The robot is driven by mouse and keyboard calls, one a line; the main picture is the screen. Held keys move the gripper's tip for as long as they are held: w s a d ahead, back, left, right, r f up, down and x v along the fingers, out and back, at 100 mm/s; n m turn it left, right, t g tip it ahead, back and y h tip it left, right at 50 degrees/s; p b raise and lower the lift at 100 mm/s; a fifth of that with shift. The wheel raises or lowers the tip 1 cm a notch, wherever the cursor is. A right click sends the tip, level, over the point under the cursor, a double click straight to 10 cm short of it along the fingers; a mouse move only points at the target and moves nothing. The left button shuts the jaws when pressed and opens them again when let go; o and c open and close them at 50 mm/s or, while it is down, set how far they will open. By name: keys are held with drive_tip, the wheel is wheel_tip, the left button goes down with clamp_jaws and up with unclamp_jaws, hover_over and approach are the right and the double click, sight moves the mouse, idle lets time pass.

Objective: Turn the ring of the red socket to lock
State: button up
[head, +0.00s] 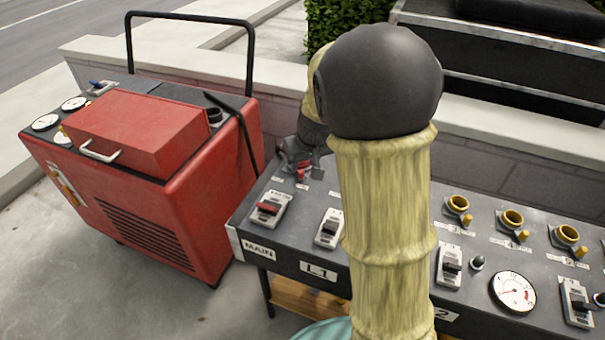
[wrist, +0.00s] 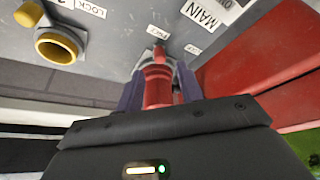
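The red socket (wrist: 157,86) stands out from the grey panel in the wrist view, with a small label by its far end. My gripper (wrist: 158,78) has its two dark fingers on either side of the red ring, very close to it. I cannot tell whether they press on it or leave a thin gap. In the head view my gripper (head: 300,158) is at the panel's far left, with red parts of the socket (head: 302,175) showing by the fingers. The ring's turn position is not readable.
Yellow sockets (head: 512,217) line the panel's back edge; one (wrist: 58,46) shows near a LOCK label in the wrist view. A red switch (head: 268,208), further switches and a gauge (head: 513,292) sit in front. A red generator (head: 140,135) stands left, and a low wall runs behind.

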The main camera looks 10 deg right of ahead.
sight(301, 172)
drive_tip(key=b+x, duration=0.1)
drive_tip(key=x, duration=0.3)
drive_tip(key=shift+w+f, duration=0.1)
drive_tip(key=shift+f, duration=0.15)
clamp_jaws()
